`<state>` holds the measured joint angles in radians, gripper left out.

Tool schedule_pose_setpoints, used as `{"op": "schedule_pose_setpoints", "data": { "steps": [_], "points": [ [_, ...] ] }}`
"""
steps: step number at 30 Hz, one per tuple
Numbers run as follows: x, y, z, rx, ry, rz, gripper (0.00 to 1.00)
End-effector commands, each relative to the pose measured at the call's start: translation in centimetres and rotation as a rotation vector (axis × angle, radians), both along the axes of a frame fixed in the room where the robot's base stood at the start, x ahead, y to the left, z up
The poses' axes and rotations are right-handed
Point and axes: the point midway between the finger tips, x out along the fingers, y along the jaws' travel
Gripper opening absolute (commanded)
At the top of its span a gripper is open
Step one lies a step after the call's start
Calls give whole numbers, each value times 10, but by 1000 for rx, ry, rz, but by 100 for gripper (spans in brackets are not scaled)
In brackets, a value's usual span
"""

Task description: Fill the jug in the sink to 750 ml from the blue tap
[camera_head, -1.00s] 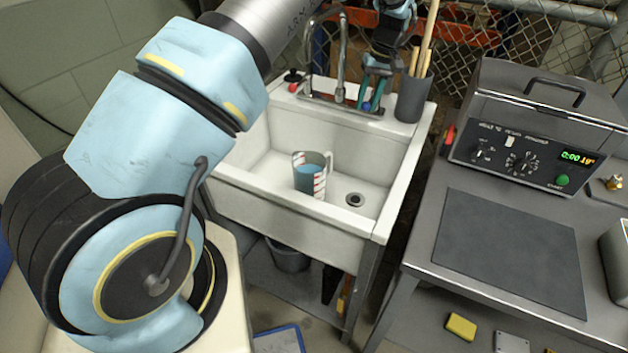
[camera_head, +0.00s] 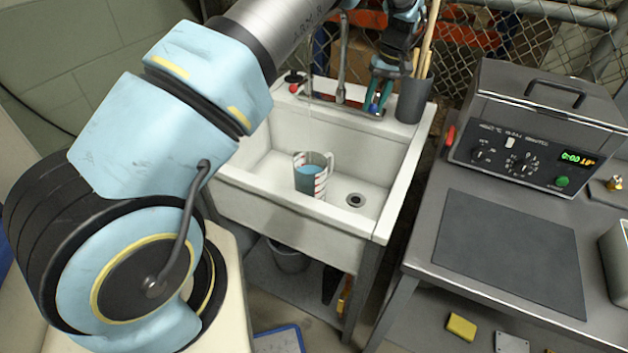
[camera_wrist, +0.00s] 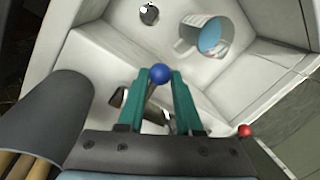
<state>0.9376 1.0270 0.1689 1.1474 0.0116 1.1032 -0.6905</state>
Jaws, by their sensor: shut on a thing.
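The jug (camera_head: 311,184) stands upright in the sink (camera_head: 275,180), with blue liquid inside and red marks on its side. I cannot read the level against the marks. It also shows in the wrist view (camera_wrist: 190,38). The blue tap's round knob (camera_wrist: 160,74) lies between my green fingertips. My gripper (camera_wrist: 160,78) is shut on the tap lever, at the back rim of the sink in the head view (camera_head: 376,100).
The red tap knob (camera_head: 293,88) is at the left of the tap base. A grey holder with wooden handles (camera_head: 413,100) stands close right of my gripper. The drain (camera_head: 355,200) is right of the jug. A bench with a grey control box (camera_head: 540,130) stands to the right.

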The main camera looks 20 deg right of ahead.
Motion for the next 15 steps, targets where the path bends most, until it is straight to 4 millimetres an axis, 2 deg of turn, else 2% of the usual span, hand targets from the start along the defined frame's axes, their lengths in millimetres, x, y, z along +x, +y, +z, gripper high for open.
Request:
{"op": "schedule_pose_setpoints", "data": {
  "steps": [1,4,15],
  "points": [
    [-2,-8,1,-8,-6,-6,0],
    [-6,-15,1,-10,-5,-5,0],
    [-9,-18,1,-11,-2,-7,0]
  ]
}}
